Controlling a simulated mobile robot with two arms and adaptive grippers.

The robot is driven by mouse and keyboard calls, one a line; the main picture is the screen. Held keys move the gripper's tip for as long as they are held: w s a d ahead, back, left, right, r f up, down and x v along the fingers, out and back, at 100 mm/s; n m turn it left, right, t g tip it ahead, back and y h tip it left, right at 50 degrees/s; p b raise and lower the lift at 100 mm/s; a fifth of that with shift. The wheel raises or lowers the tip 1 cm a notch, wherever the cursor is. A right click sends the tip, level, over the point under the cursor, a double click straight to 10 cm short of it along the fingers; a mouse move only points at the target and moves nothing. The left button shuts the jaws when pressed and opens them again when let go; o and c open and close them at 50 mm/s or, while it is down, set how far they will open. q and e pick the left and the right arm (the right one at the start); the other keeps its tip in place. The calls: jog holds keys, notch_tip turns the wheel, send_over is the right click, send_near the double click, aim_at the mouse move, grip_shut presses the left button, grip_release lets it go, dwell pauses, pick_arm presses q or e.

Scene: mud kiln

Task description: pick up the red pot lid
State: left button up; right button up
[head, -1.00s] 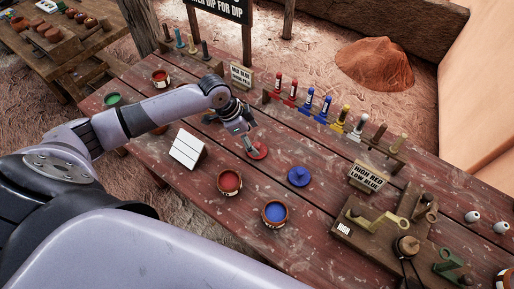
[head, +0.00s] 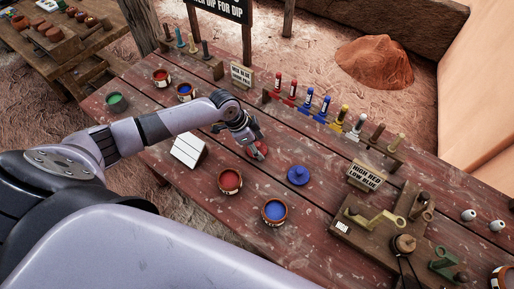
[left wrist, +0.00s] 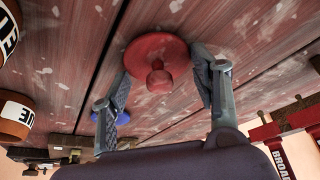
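The red pot lid (head: 263,148) lies flat on the red-brown plank table, partly hidden by my left gripper in the head view. In the left wrist view the red lid (left wrist: 152,52) is a round disc with a knob in its middle. My left gripper (head: 256,152) is low over the lid. In the left wrist view the left gripper (left wrist: 160,98) is open, with one finger on either side of the knob and nothing held. I cannot tell whether the fingers touch the lid. My right gripper is not in view.
A blue lid (head: 298,175) lies close by on the right. A pot of red (head: 230,181) and a pot of blue (head: 274,211) stand in front. A white tilted board (head: 188,149) stands left. A rack of coloured sticks (head: 325,106) stands behind.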

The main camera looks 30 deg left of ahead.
aim_at(257, 144)
pick_arm(q)
jog(key=c, duration=0.4)
notch_tip(257, 144, up, 20)
jog(key=b, duration=0.2)
dwell(0.4)
jog(key=shift+p, duration=0.45)
